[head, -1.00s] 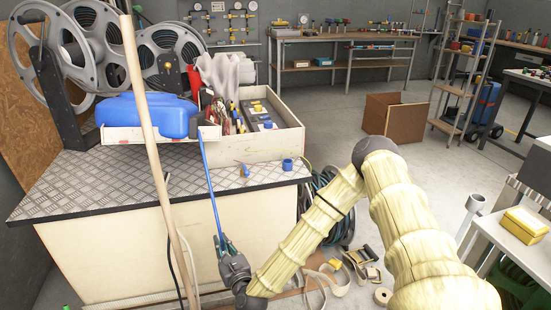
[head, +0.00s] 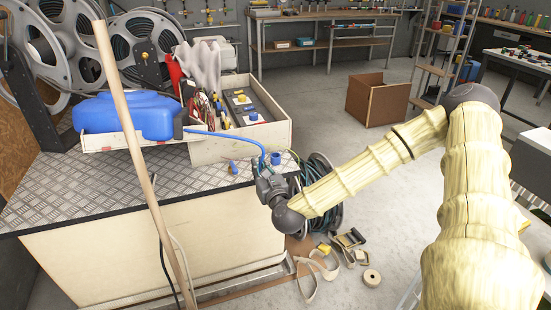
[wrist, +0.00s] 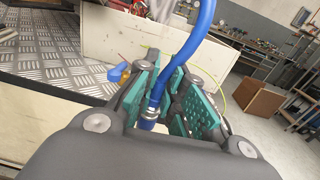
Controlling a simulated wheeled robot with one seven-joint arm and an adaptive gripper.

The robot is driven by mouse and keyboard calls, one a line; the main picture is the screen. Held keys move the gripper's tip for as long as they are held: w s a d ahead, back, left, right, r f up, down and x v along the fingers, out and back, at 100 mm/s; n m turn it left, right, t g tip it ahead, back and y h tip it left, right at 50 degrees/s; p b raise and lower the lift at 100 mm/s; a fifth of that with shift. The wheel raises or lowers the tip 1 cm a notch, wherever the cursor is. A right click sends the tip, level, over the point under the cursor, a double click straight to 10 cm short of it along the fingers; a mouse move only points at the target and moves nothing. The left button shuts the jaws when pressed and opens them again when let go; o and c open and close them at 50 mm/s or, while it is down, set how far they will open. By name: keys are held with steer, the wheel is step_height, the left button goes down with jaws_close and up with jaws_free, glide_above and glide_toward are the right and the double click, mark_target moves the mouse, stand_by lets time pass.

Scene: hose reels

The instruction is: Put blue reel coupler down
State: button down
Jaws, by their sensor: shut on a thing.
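The blue reel (head: 128,114) sits on a white shelf on the left in the head view. A blue hose (head: 236,138) runs from it to my gripper (head: 267,180), and it shows large in the wrist view (wrist: 189,50). My gripper is shut on the coupler (wrist: 148,116) at the hose end, a metal collar with a blue part below, between the teal finger pads. The gripper is at the right front edge of the checkered metal worktop (head: 190,182).
A white bin (head: 235,145) of tools is behind. A wooden pole (head: 128,130) stands in front of the worktop.

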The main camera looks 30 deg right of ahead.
steer(key=s+d+r+p, duration=0.1)
steer(key=s+d+r, duration=0.1)
steer(key=d+r, duration=0.35)
steer(key=w+d+f+p, duration=0.1)
steer(key=w+d+f, duration=0.1)
steer(key=w+d, duration=0.2)
steer(key=w+d+f+p, duration=0.1)
steer(key=w+d+f, duration=0.2)
steer(key=w, duration=0.6)
steer(key=shift+d+m+h, duration=0.3)
steer(key=shift+d, duration=0.15)
steer(key=c, duration=1.5)
jaws_free()
steer(key=shift+r, duration=0.1)
